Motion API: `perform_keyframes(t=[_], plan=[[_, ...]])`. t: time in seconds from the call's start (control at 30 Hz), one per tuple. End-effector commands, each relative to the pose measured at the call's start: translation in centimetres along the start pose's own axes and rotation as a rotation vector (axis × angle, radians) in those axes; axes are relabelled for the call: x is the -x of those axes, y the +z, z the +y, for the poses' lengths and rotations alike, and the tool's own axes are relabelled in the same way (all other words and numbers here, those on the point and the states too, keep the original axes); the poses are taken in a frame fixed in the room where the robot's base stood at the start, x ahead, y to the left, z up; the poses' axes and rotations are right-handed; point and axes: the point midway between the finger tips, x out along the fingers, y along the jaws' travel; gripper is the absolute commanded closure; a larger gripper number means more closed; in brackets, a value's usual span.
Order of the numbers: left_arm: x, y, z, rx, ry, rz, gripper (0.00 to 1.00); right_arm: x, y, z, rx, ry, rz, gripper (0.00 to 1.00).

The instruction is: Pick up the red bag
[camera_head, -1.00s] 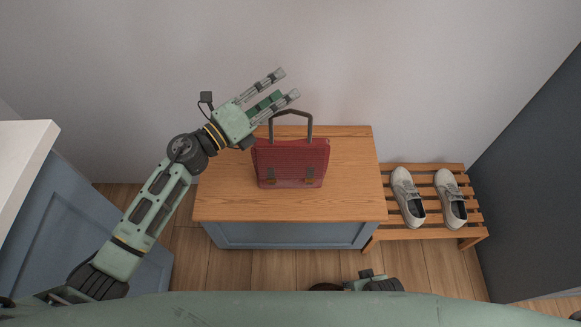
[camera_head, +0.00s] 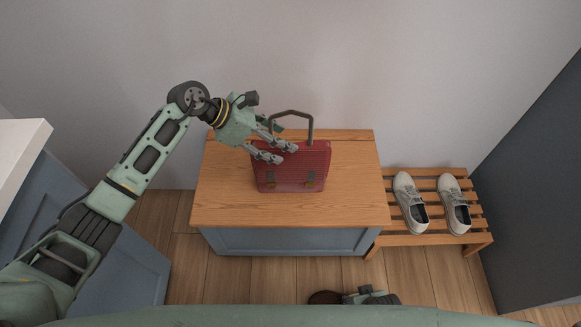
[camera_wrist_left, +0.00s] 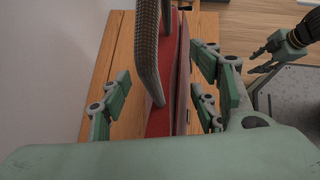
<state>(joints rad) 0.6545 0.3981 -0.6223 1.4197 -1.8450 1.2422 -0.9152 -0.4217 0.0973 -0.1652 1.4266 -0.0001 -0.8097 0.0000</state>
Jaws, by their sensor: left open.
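The red bag (camera_head: 308,170) stands upright on the wooden top of a low blue bench (camera_head: 350,190). Its dark handle (camera_head: 311,128) stands up in a loop. My left gripper (camera_head: 286,153) is open at the bag's upper left, its fingers over part of the bag in the head view. In the left wrist view the red bag (camera_wrist_left: 160,122) and its handle (camera_wrist_left: 148,55) show between the spread fingers. I cannot tell whether the fingers touch it. My right gripper (camera_wrist_left: 252,61) shows small at the upper right of that view, fingers apart and empty, away from the bag.
A slatted wooden rack (camera_head: 425,240) with a pair of pale shoes (camera_head: 411,200) stands right of the bench. A blue cabinet with a white top (camera_head: 20,150) is at the left. A wall rises behind the bench. The bench top around the bag is clear.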

Motion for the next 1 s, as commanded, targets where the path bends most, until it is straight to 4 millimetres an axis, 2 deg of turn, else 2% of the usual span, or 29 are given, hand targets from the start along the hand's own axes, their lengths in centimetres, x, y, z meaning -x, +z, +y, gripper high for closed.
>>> perform_keyframes(t=[0.1, 0.2, 0.47, 1.0], plan=[[-2.0, 0.0, -0.2, 0.003, -0.002, -0.003, 0.44, 0.0, -0.1, 0.0, 0.000, 0.000, 0.001, 0.60], [-2.8, 0.1, -0.1, 0.002, 0.000, -0.003, 0.44, 0.2, -0.3, 0.0, 0.000, 0.000, 0.003, 0.60], [-3.0, 0.0, -0.1, 0.002, 0.001, -0.002, 0.44, 0.2, -0.3, 0.1, -0.001, 0.001, 0.001, 0.60], [-3.0, -0.1, -0.1, 0.002, 0.001, -0.001, 0.90, 0.2, -0.3, 0.1, -0.001, 0.001, 0.001, 0.60]])
